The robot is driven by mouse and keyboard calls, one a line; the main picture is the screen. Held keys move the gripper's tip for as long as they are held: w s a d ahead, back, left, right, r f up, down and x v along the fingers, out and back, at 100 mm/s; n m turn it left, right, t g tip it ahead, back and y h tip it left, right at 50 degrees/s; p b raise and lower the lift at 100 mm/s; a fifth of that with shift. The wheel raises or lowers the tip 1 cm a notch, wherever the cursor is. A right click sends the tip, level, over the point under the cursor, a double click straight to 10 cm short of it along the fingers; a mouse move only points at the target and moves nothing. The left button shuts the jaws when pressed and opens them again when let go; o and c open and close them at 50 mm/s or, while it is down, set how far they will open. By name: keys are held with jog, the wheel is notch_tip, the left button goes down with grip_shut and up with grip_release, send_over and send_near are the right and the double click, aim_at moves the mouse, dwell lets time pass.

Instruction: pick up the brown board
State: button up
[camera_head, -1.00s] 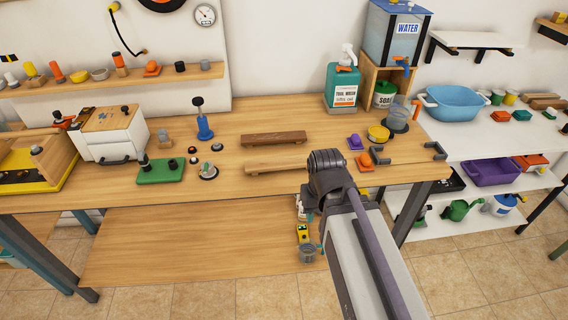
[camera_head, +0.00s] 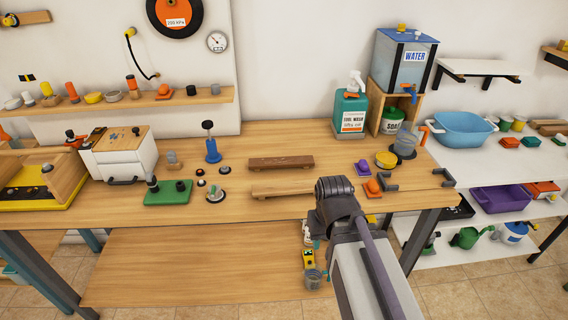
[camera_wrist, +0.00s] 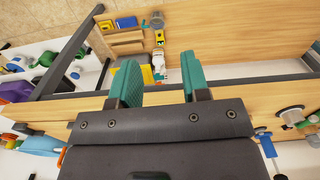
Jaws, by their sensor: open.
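The brown board (camera_head: 281,163) is a dark wooden bar lying flat on the workbench (camera_head: 230,205), near the middle of the head view. A lighter wooden bar (camera_head: 283,189) lies in front of it, its right end near my arm. In the head view my arm's wrist joint stands to the right and front of the boards, and its fingers cannot be made out. In the wrist view my gripper (camera_wrist: 160,84) has two teal fingers spread apart with nothing between them. It points over the bench's front edge toward the lower shelf. I cannot make out the brown board in the wrist view.
A green block (camera_head: 168,192) and a blue plunger-like tool (camera_head: 211,146) stand left of the boards. A purple piece (camera_head: 361,168), an orange piece (camera_head: 373,187) and a yellow bowl (camera_head: 385,160) lie to the right. The bench behind the brown board is clear.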

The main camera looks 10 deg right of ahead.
jog(key=o, duration=0.8)
jog(key=shift+c, duration=0.2)
jog(key=w+r+m+p, duration=0.1)
jog(key=w+r+m, duration=0.1)
jog(key=w, duration=0.6)
jog(key=w+r+m+y+p, duration=0.1)
jog(key=w+p, duration=0.1)
jog(key=w, duration=0.7)
jog(key=w+r+m+y+p, duration=0.1)
jog(key=w+r+m+p, duration=0.1)
jog(key=w, duration=0.7)
jog(key=shift+r+m, duration=0.3)
jog(key=shift+r, duration=0.05)
jog(key=w+a+m+y, duration=0.1)
jog(key=w+m+y, duration=0.1)
jog(key=w+m, duration=0.75)
jog(key=m+b, duration=0.3)
jog(key=b, duration=0.2)
send_over(282, 160)
jog(key=d, duration=0.2)
jog(key=shift+y, duration=0.3)
notch_tip(282, 160, down, 4)
jog(key=shift+d+f, duration=0.15)
jog(key=shift+f, duration=0.05)
